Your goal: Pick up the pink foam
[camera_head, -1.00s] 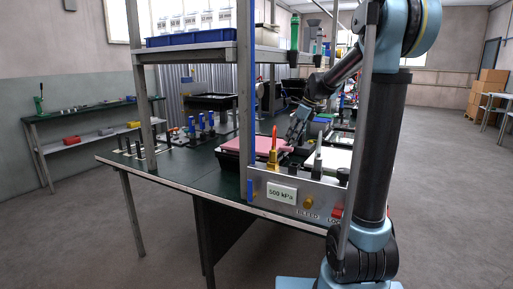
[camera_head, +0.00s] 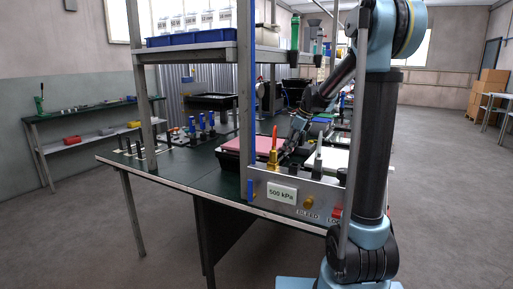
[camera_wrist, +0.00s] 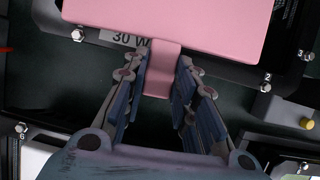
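The pink foam (camera_wrist: 170,17) is a flat pink sheet with a narrow tab (camera_wrist: 161,72) that sticks out toward my gripper in the wrist view. It lies over a black housing with a "30 W" label (camera_wrist: 130,41). In the head view the pink foam (camera_head: 252,146) shows on the workbench, partly behind a brass fitting. My gripper there (camera_head: 287,150) is beside its right edge, partly hidden by the fitting.
The brass fitting with a red tip (camera_head: 273,155) and a panel marked "500 kPa" (camera_head: 282,194) stand at the bench's front edge. Bolts (camera_wrist: 265,87) and other black housings surround the gripper.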

